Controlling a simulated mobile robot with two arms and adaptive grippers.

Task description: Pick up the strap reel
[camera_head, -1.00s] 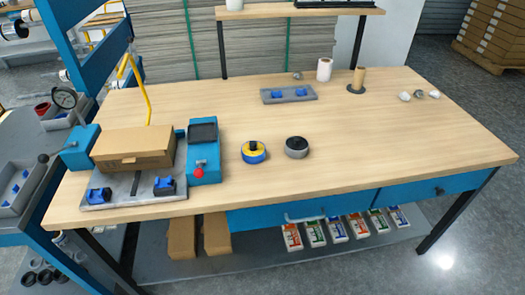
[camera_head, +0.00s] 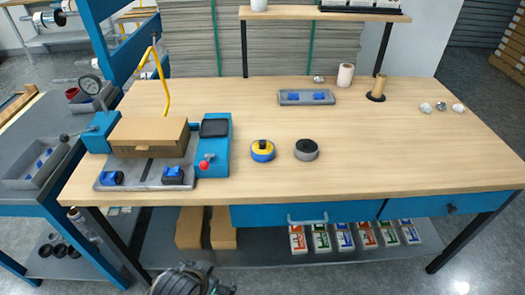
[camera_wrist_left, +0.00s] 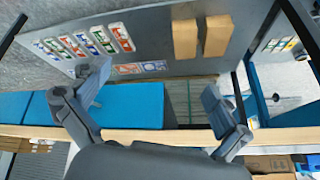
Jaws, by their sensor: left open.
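Two small round reels stand on the wooden table in the head view. One is a blue and yellow reel (camera_head: 262,151) with a black top; the other is a black and grey reel (camera_head: 306,150) just to its right. I cannot tell for sure which is the strap reel. My left gripper (camera_wrist_left: 155,100) is open and empty in the left wrist view, its two fingers wide apart, facing the table's front edge and the shelf below. A dark part of my arm (camera_head: 185,281) shows at the bottom edge of the head view, well below the reels. My right gripper is out of view.
A cardboard box (camera_head: 148,136) sits in a blue machine (camera_head: 213,150) left of the reels. A grey tray (camera_head: 307,97), a white roll (camera_head: 345,76) and a brown core on a black base (camera_head: 377,88) stand farther back.

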